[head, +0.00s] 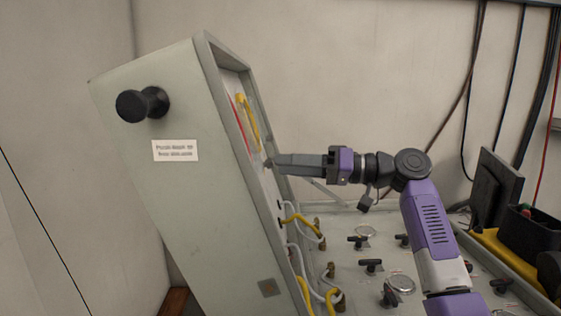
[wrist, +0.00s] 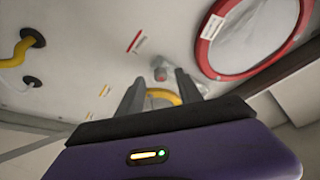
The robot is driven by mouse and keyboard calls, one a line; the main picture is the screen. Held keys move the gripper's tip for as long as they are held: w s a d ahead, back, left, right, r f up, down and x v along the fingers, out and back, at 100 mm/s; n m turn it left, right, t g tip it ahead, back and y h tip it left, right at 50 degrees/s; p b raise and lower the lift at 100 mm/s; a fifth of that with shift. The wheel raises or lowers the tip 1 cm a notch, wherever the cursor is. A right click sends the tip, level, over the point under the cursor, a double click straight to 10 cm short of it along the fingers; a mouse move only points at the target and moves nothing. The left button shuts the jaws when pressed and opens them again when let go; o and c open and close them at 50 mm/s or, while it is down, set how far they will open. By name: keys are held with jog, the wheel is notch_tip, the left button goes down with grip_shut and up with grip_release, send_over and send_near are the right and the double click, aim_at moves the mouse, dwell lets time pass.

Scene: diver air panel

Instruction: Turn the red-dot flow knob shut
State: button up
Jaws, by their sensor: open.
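In the wrist view a small grey knob (wrist: 159,63) with a blurred reddish patch stands on the pale panel (wrist: 90,55). I cannot tell whether the patch is the red dot. My gripper (wrist: 160,78) is open, with one finger on each side of the knob's line. The fingertips look close to the panel; I cannot tell whether they reach around the knob. In the head view my gripper (head: 273,162) points left at the tilted panel's face, and the knob cannot be made out there.
A red-rimmed round gauge (wrist: 205,42) is right of the knob. A yellow curved piece (wrist: 163,97) shows between my fingers. Yellow hoses (head: 300,218) and several black-handled valves (head: 371,265) lie below my arm. A black knob (head: 143,104) sticks out of the cabinet's side.

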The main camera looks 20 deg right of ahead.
jog(key=shift+x, duration=1.05)
grip_shut()
